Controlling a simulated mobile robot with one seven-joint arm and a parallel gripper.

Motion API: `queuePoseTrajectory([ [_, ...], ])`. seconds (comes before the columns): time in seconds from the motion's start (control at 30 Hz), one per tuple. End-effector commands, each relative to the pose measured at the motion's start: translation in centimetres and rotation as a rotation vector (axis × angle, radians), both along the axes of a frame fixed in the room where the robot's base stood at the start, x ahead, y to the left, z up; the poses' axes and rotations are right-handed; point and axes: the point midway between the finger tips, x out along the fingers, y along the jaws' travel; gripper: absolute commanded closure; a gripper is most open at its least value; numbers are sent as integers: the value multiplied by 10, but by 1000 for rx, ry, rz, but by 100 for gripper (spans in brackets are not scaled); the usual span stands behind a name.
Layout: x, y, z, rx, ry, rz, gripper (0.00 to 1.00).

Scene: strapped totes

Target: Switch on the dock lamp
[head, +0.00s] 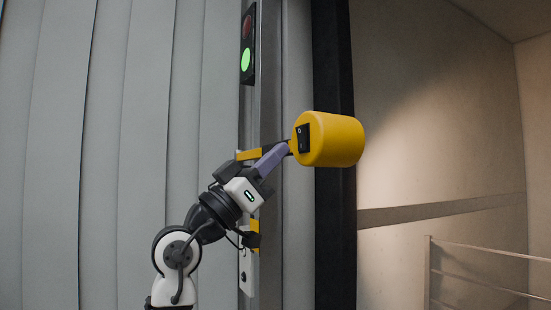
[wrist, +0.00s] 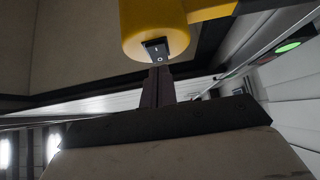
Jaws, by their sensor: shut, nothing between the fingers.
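The dock lamp is a yellow cylinder (head: 340,140) at the centre right of the head view, beside a dark upright. A black rocker switch (head: 303,138) with white marks is set in its left end face. In the wrist view the lamp (wrist: 140,22) is at the top, with the switch (wrist: 155,50) on its near face. My gripper (head: 287,147) is shut and empty, its tips just left of and below the switch. In the wrist view my gripper (wrist: 157,70) points at the switch's lower edge. I cannot tell whether the tips touch it. The lamp's lens is hidden.
A signal box (head: 247,50) with its green light lit hangs on the post above my arm. A yellow bracket arm (wrist: 208,10) joins the lamp. A grey ribbed curtain or door (head: 120,120) fills the left. A rail (head: 485,250) stands at lower right.

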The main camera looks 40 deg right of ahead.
Motion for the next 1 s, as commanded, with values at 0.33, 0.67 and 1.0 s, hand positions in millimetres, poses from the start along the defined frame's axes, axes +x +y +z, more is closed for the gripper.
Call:
queuePoseTrajectory([
  [0.33,14,49,-52,0,2,4,100],
  [0.67,18,73,-80,0,0,1,100],
  [1.0,18,75,-81,0,1,1,100],
])
